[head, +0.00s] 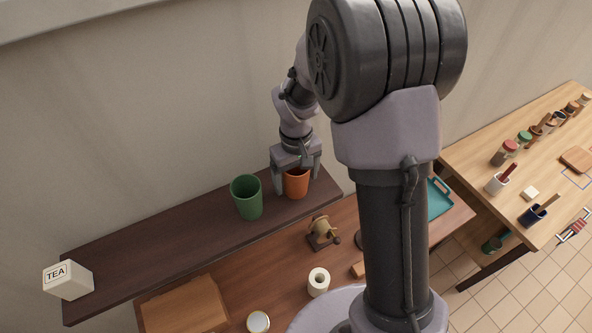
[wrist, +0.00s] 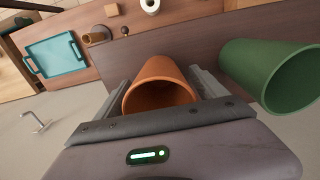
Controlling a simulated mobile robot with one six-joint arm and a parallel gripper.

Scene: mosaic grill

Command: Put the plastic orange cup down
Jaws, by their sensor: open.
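The orange cup (head: 297,184) stands upright on the dark wall shelf (head: 165,246), near its right end. My gripper (head: 296,188) is above the cup with its fingers down on either side of it. In the wrist view the orange cup (wrist: 160,88) sits between the two open fingers of my gripper (wrist: 160,85), with its mouth toward the camera. The jaws are open, and I cannot tell whether a finger touches the cup. Part of the cup's rim is hidden behind the gripper in the head view.
A green cup (head: 247,197) stands close to the left of the orange cup. A white TEA box (head: 68,281) is at the shelf's left end. Below are a brown grinder (head: 322,232), a white roll (head: 318,281) and a teal tray (head: 438,199). The shelf's middle is clear.

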